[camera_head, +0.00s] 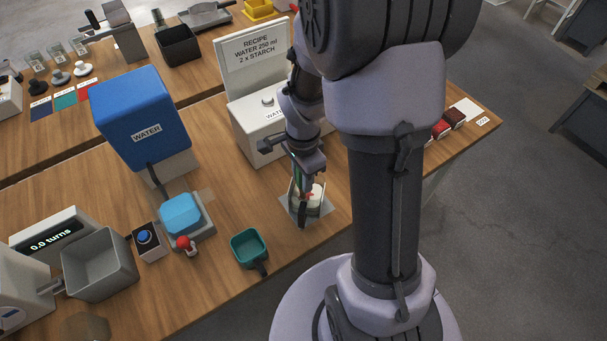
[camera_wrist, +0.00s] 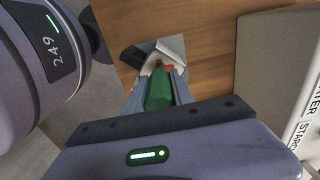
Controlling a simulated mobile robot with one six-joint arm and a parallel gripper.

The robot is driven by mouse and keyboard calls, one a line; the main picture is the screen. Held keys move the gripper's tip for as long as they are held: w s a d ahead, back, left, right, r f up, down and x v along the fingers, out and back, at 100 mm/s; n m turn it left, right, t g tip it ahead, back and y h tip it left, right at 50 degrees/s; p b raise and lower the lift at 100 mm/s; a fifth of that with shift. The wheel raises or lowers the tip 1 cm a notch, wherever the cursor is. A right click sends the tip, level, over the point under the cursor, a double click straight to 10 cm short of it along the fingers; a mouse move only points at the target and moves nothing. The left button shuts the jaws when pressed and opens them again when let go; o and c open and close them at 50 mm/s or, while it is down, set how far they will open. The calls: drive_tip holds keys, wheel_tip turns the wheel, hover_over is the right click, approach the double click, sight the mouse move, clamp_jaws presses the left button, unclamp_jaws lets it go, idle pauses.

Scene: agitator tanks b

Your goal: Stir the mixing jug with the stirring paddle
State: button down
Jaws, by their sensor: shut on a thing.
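My gripper (camera_head: 302,178) is shut on the green handle of the stirring paddle (camera_wrist: 158,92). The handle lies between the two fingers in the wrist view and points down toward the table. The mixing jug (camera_head: 318,209) stands below my gripper on a grey square pad. It looks clear-walled, with something pale inside and a bit of red showing at the paddle's lower end. The lower paddle appears to be inside the jug. My gripper and arm hide part of the jug, and its contents are too small to read clearly.
A blue water tank (camera_head: 142,115) and a white recipe stand (camera_head: 250,130) are behind the jug. A teal scoop (camera_head: 249,247), a blue-topped unit with a red-knobbed lever (camera_head: 184,243), and a grey bin (camera_head: 100,265) are to the left. Bare wood lies between the scoop and jug.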

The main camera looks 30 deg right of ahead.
drive_tip(key=shift+d, duration=0.1)
drive_tip(key=shift+w+d, duration=0.1)
drive_tip(key=shift+d, duration=1.05)
drive_tip(key=shift+w+a, duration=0.55)
drive_tip(key=shift+a, duration=0.1)
